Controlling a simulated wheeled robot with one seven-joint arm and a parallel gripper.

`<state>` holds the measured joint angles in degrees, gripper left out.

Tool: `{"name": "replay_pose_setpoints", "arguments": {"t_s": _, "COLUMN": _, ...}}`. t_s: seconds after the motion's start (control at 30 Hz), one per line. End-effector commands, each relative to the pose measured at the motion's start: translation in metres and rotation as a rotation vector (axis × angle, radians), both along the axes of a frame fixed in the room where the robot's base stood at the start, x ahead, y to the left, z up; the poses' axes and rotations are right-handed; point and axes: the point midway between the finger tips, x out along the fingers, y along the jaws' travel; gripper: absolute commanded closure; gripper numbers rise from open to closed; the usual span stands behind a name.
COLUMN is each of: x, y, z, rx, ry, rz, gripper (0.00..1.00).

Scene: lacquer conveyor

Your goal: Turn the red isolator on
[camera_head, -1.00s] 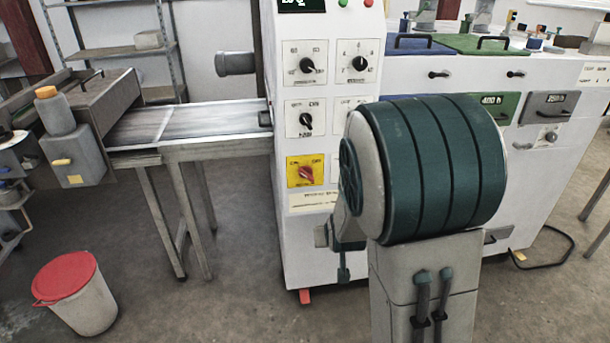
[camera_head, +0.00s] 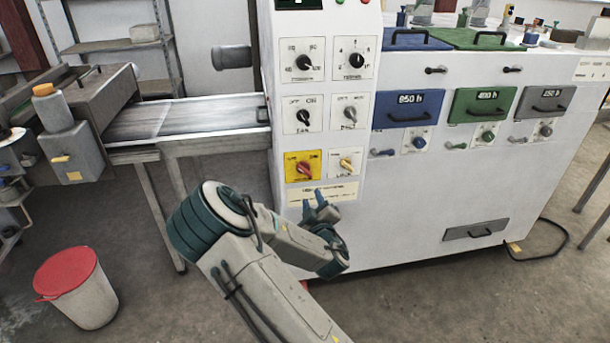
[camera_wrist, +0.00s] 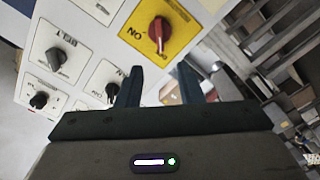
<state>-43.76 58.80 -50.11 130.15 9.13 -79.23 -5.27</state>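The red isolator (camera_head: 304,168) is a red rotary knob on a yellow plate, low on the white control panel. It also shows in the wrist view as a red knob (camera_wrist: 158,30) on a yellow plate, with the printed word ON beside it. My gripper (camera_head: 314,197) is just below the isolator in the head view, apart from it. In the wrist view my gripper (camera_wrist: 157,82) has its two dark fingers spread with nothing between them. The isolator lies beyond the fingertips.
A knob with a cream-yellow handle (camera_head: 346,165) sits right of the isolator. Black knobs (camera_head: 303,117) and a grey knob (camera_head: 350,114) are above. A conveyor (camera_head: 185,118) runs left of the panel. A red-lidded bin (camera_head: 75,285) stands on the floor at left.

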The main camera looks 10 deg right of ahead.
Motion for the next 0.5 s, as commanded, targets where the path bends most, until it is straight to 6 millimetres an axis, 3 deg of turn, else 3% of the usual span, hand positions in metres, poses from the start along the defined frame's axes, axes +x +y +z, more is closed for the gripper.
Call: {"name": "replay_pose_setpoints", "arguments": {"t_s": 0.5, "x": 0.087, "y": -0.001, "z": 0.002, "rx": 0.0, "ry": 0.001, "rz": -0.001, "gripper": 0.66}}
